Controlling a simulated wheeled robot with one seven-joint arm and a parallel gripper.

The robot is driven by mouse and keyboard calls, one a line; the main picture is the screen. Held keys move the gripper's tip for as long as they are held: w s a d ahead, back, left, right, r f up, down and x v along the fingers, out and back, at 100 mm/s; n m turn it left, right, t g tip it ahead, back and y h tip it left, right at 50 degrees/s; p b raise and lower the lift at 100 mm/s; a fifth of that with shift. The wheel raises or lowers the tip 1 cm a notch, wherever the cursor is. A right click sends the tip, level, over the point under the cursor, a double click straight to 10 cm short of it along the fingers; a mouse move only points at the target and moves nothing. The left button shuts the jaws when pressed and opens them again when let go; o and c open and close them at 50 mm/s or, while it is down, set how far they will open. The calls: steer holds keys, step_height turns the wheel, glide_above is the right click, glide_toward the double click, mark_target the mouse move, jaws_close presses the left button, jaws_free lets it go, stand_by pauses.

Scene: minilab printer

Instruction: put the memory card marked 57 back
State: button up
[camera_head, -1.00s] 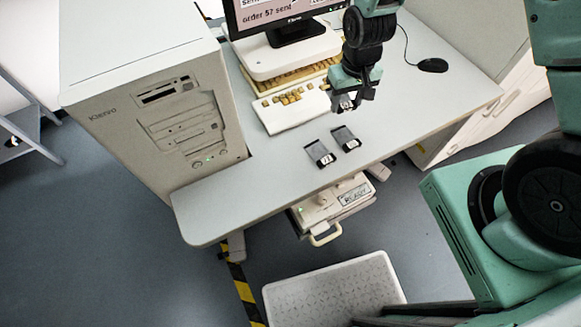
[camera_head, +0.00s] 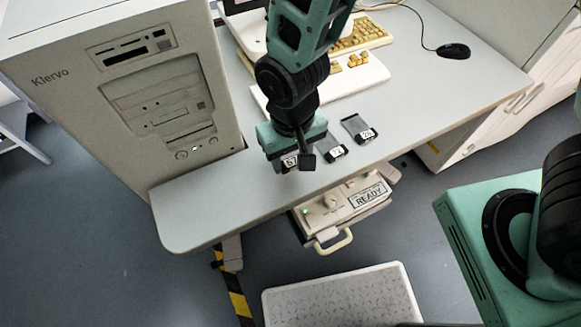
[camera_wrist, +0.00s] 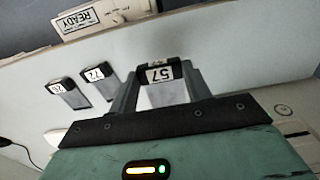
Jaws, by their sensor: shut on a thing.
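The memory card marked 57 (camera_head: 290,162) is between the fingers of my gripper (camera_head: 293,163), which is shut on it. In the wrist view the card (camera_wrist: 160,75) shows its 57 label upside down between the two fingertips (camera_wrist: 159,82). My gripper is over the desk's front part, left of two other dark cards. One of these, seemingly marked 72 (camera_head: 329,143), is nearest it; the other, seemingly marked 26 (camera_head: 355,124), lies farther right. Both lie flat on the desk, also in the wrist view (camera_wrist: 98,84). I cannot tell how high card 57 is above the desk.
A beige computer tower (camera_head: 60,110) with a panel of dark slots (camera_head: 125,57) stands left of my gripper. A keyboard (camera_head: 350,78) and mouse (camera_head: 453,51) are behind. A machine with a READY sign (camera_head: 368,194) sits below the desk's front edge. The desk's front-left corner (camera_head: 185,215) is clear.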

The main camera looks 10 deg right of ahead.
steer(key=shift+f, duration=2.5)
steer(key=shift+f, duration=0.1)
steer(key=o, duration=0.8)
step_height(320, 180, up, 12)
steer(key=shift+r, duration=0.25)
step_height(320, 180, up, 6)
steer(key=n+y, duration=0.1)
steer(key=n, duration=0.1)
glide_above(292, 177)
steer(key=s+d, duration=0.3)
steer(key=s+d+r+n, duration=0.2)
steer(key=s+d+r, duration=0.2)
steer(key=s, duration=0.1)
steer(key=shift+s+d, duration=0.25)
